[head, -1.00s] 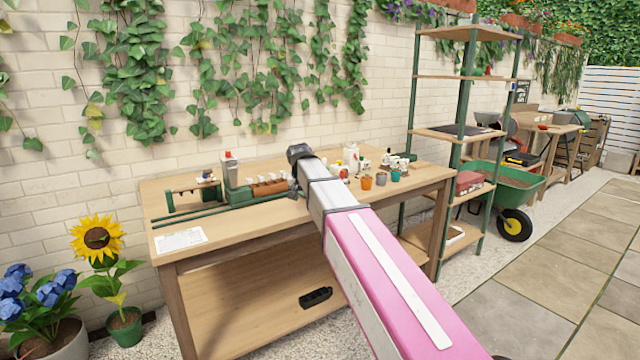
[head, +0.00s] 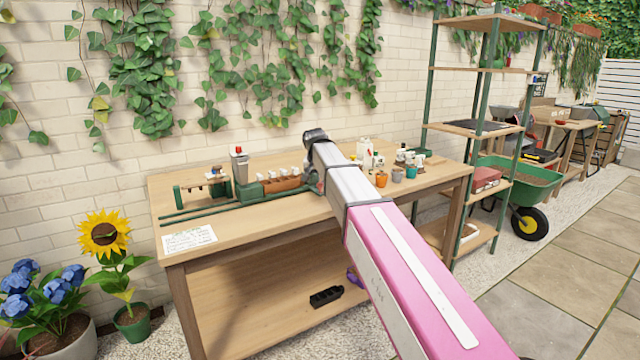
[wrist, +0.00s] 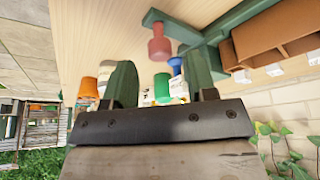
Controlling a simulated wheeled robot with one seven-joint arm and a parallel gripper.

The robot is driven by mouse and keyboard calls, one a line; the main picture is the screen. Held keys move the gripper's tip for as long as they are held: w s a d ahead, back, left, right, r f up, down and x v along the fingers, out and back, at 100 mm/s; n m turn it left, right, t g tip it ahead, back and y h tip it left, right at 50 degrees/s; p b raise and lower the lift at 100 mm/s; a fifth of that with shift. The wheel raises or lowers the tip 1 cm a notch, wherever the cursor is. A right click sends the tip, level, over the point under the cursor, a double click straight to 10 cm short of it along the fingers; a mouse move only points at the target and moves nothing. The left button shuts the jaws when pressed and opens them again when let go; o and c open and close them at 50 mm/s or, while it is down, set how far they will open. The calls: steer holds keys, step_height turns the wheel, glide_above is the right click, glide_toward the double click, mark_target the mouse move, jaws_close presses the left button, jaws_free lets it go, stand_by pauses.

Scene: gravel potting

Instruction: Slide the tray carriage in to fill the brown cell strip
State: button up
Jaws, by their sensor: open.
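The brown cell strip (head: 283,185) sits in a long green carriage (head: 251,193) on the bench, with white tags along it. The strip also shows at upper right in the wrist view (wrist: 275,32). A red knob (wrist: 160,45) stands on a green bar (wrist: 168,22) attached to the carriage's end. In the wrist view my gripper (wrist: 161,68) is open, its two green fingers apart and empty, with the knob ahead of the gap. In the head view my arm hides the fingers, and they are near the strip's right end.
Green rails (head: 205,210) run along the bench (head: 270,217) to the left. Small pots (head: 381,180) and bottles stand to the right. A paper sheet (head: 189,239) lies at front left. A shelf rack (head: 475,127) stands right.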

steer(key=shift+x, duration=1.3)
jaws_close()
steer(key=s+a, duration=0.5)
steer(key=a, duration=0.2)
steer(key=s+a, duration=0.5)
steer(key=a, duration=0.3)
steer(key=s+a, duration=0.5)
steer(key=a, duration=0.3)
steer(key=shift+s, duration=0.35)
jaws_free()
steer(key=shift+r, duration=0.1)
